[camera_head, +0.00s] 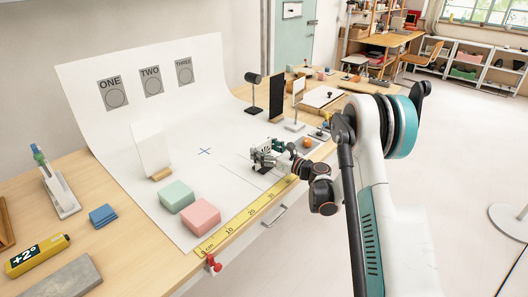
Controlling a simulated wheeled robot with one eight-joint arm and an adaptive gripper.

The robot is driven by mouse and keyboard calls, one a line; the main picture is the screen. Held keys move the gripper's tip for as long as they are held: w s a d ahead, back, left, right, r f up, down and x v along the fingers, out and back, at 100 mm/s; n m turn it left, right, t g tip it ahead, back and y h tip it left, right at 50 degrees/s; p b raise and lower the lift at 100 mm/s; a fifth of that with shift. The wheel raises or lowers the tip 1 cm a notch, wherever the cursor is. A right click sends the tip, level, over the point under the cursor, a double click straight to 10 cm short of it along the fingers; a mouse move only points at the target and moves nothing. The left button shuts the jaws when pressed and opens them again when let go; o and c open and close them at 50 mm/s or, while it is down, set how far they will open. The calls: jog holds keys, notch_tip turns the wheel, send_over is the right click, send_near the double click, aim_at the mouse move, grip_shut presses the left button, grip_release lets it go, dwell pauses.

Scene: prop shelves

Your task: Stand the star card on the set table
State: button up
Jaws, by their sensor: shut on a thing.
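My gripper (262,163) is low over the right part of the white backdrop sheet on the set table (130,250). It is shut on a small dark thing (263,170), mostly hidden by the fingers. I cannot tell whether that is the star card; no star shows on any card in view. A blank white card (152,152) stands leaning in a wooden block at the left of the sheet. A blue cross (205,151) is marked on the sheet, to the left of my gripper.
Green (176,196) and pink (200,216) blocks sit at the sheet's front, beside a yellow ruler (240,218) along the edge. A black panel (277,98), a lamp (252,90) and a white-faced stand (297,100) are behind my gripper. The sheet around the cross is clear.

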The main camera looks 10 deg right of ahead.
jog(key=o, duration=1.1)
jog(key=shift+f, duration=0.1)
jog(key=shift+s+d+r, duration=0.15)
jog(key=shift+r, duration=0.05)
jog(key=p+v, duration=0.3)
jog(key=v, duration=0.8)
jog(key=shift+s+d+p, duration=0.1)
jog(key=shift+s+p, duration=0.15)
jog(key=shift+p, duration=0.15)
